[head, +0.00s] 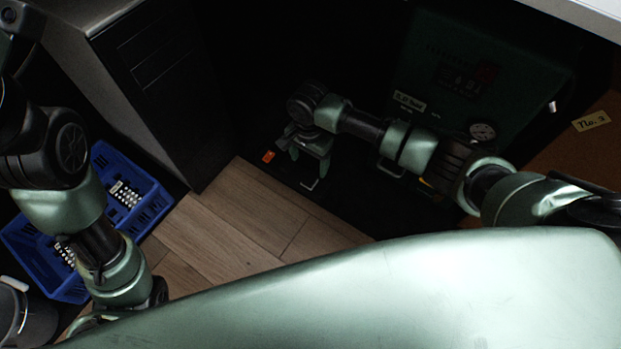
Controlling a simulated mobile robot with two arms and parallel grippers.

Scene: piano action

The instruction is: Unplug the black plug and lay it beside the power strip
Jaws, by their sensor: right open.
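My right gripper (309,160) is open, pointing down over the dark floor area in front of the dark green case. The black plug and the power strip cannot be made out in the dark around and under this gripper. A small orange-red spot (268,157) shows just left of the gripper; I cannot tell what it belongs to. My left arm comes down at the left, and its gripper end (95,320) is partly hidden behind my own body, so its jaws cannot be read.
A blue crate (156,208) with black-and-white items stands at the left. A grey cabinet (130,90) stands behind it. A dark green case (470,75) with a gauge (482,132) stands at the back right. Bare wood floor (245,215) lies between.

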